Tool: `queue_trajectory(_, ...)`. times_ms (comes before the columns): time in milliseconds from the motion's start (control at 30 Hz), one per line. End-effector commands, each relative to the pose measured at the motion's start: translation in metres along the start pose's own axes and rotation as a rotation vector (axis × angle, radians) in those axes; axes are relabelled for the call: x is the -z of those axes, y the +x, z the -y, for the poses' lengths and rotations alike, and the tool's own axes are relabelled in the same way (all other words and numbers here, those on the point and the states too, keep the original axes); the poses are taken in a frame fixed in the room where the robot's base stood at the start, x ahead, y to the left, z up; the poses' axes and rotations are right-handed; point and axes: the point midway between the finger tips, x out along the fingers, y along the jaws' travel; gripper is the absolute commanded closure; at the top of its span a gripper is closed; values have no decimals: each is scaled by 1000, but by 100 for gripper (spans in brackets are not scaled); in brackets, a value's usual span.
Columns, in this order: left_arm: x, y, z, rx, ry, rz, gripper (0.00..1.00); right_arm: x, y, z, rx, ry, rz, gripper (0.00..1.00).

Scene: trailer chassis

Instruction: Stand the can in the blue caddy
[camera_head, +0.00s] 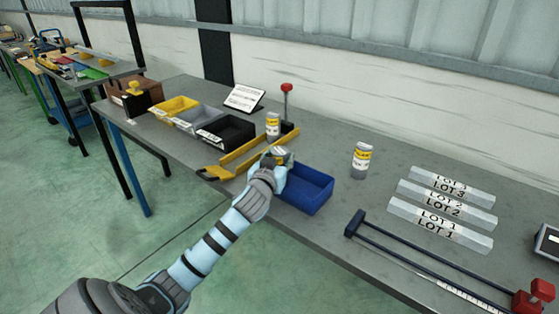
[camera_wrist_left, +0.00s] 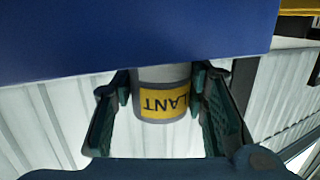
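The blue caddy (camera_head: 318,200) stands on the grey bench near its front edge. My left gripper (camera_head: 279,156) is at the caddy's far left side, partly covering it. In the left wrist view the gripper's fingers (camera_wrist_left: 168,100) flank a grey can with a yellow label (camera_wrist_left: 165,102) and appear shut on it. The label reads upside down there. The blue caddy wall (camera_wrist_left: 130,30) hides the can's other end, so I cannot tell whether it touches the caddy floor. Two similar cans stand upright on the bench: one behind the gripper (camera_head: 273,126), one right of the caddy (camera_head: 361,160).
A yellow frame (camera_head: 232,160) lies left of the caddy. Yellow, grey and black bins (camera_head: 228,133) stand farther left. A red-topped post (camera_head: 287,100) rises behind. LOT blocks (camera_head: 440,222) and a dark rail fixture (camera_head: 430,262) lie to the right.

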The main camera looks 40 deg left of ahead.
Motion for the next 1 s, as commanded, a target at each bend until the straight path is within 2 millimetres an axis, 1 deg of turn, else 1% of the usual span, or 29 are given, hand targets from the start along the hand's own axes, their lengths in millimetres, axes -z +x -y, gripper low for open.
queue_trajectory(33, -1, 0, 0, 1, 0, 3, 52, 0, 0, 0, 0, 0, 0, 60)
queue_trajectory(100, -1, 0, 0, 1, 0, 3, 41, 0, 0, 0, 0, 0, 0, 60)
queue_trajectory(133, -1, 0, 0, 1, 0, 3, 40, 0, 0, 0, 0, 0, 0, 60)
queue_trajectory(400, 0, 0, 0, 0, 0, 1, 40, 0, 0, 1, 1, 0, 0, 60)
queue_trajectory(467, 0, -2, 0, 0, 0, 1, 40, 0, -1, 1, 1, 1, 0, 60)
queue_trajectory(533, 0, -8, 0, -1, 1, 1, 40, 0, -2, 1, 2, 1, 0, 60)
queue_trajectory(667, 1, -32, 0, -2, 2, 2, 40, 1, -7, 1, 2, 1, 0, 60)
queue_trajectory(900, 2, -94, 0, -2, 2, 1, 40, 2, -17, 0, 2, 1, 0, 60)
queue_trajectory(1000, 1, -111, 0, -1, 1, 1, 40, 2, -19, 0, 2, 1, 0, 60)
